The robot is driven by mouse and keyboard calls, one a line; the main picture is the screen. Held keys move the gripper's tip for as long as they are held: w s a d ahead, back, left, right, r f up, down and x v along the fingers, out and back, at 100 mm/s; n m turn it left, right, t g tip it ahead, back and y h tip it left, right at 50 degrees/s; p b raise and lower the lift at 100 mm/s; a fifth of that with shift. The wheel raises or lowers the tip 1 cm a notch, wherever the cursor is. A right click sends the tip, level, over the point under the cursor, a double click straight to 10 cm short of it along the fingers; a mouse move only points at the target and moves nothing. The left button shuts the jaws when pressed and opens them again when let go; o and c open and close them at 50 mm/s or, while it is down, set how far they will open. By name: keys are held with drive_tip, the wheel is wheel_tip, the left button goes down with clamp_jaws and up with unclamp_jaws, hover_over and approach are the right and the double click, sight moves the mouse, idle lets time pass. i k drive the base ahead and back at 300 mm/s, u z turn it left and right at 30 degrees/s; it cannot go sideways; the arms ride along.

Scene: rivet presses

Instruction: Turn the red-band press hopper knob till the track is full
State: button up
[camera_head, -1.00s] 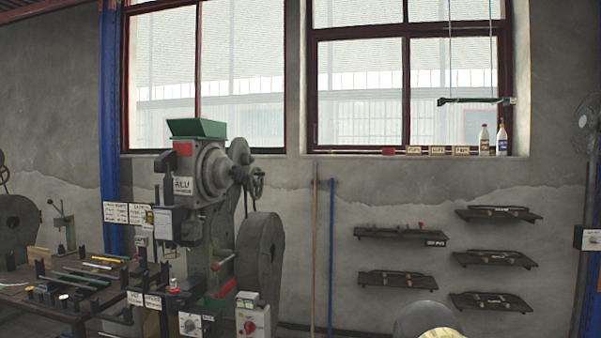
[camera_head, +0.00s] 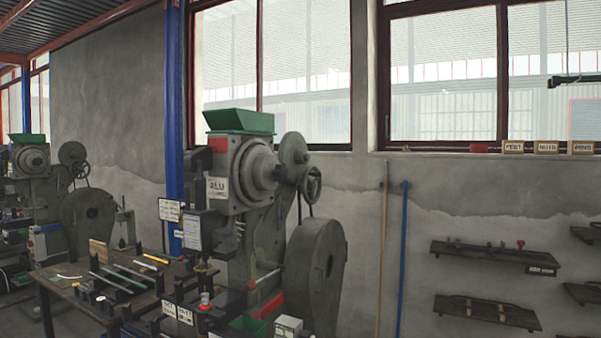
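A grey-green rivet press (camera_head: 258,205) stands left of centre, with a red band (camera_head: 217,145) near its top and an ALU label (camera_head: 217,188) below it. A green hopper (camera_head: 239,122) sits on top of this press. A round grey drum housing (camera_head: 254,167) is under the hopper, and a small handwheel (camera_head: 312,184) is at its right side. I cannot tell which part is the hopper knob, and the track's fill is too small to see. My gripper is not in view.
A work table (camera_head: 62,283) with rods and small parts stands left of the press. A second press (camera_head: 40,185) is at the far left. A large flywheel (camera_head: 328,275) juts out at the right. Two poles (camera_head: 402,255) lean on the wall, and shelves (camera_head: 490,257) hang further right.

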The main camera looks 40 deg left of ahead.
sight(280, 174)
drive_tip(key=u, duration=0.6)
drive_tip(key=i, duration=1)
drive_tip(key=u, duration=0.85)
